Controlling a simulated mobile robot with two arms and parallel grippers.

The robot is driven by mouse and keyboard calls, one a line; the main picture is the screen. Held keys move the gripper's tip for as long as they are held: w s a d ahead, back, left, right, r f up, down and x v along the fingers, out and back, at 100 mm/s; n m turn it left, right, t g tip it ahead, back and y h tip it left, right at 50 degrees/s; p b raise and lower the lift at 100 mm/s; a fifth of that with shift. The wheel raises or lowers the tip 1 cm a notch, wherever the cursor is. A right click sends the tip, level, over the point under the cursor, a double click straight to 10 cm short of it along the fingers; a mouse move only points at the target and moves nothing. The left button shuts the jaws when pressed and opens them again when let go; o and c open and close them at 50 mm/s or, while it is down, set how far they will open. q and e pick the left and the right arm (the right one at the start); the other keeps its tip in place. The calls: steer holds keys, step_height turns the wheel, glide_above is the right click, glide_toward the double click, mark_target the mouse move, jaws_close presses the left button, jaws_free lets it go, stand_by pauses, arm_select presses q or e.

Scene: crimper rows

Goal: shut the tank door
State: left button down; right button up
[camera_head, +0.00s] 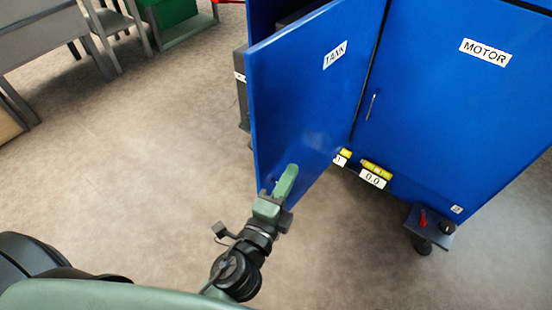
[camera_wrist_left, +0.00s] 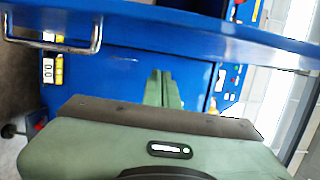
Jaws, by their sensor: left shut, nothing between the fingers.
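The tank door (camera_head: 300,100) is a blue panel with a white TANK label (camera_head: 335,54). It stands ajar, swung out from the blue cabinet, its free edge toward the left of the head view and its other edge beside the MOTOR panel. My left gripper (camera_head: 287,178) is shut and empty, overlapping the door's lower outer corner; I cannot tell whether it touches. In the left wrist view its green fingers (camera_wrist_left: 162,88) are together. A metal bar handle (camera_wrist_left: 70,46) shows there on a blue panel. My right gripper is not in view.
The MOTOR panel (camera_head: 450,100) is flush at the right, with a thin handle (camera_head: 371,106). Below are yellow-and-white tags (camera_head: 374,176) and a small box with a red switch (camera_head: 432,222) sticking out. Grey furniture (camera_head: 45,40) and a green crate (camera_head: 172,10) stand back left. The floor left of the door is clear.

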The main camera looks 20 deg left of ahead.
mark_target(275, 165)
arm_select(q)
steer(key=w+a, duration=0.2)
steer(key=a, duration=0.1)
steer(key=shift+w+a+p, duration=0.1)
steer(key=shift+a+p, duration=0.2)
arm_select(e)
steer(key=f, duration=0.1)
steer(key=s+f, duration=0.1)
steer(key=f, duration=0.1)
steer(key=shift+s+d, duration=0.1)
arm_select(q)
steer(key=shift+a, duration=0.1)
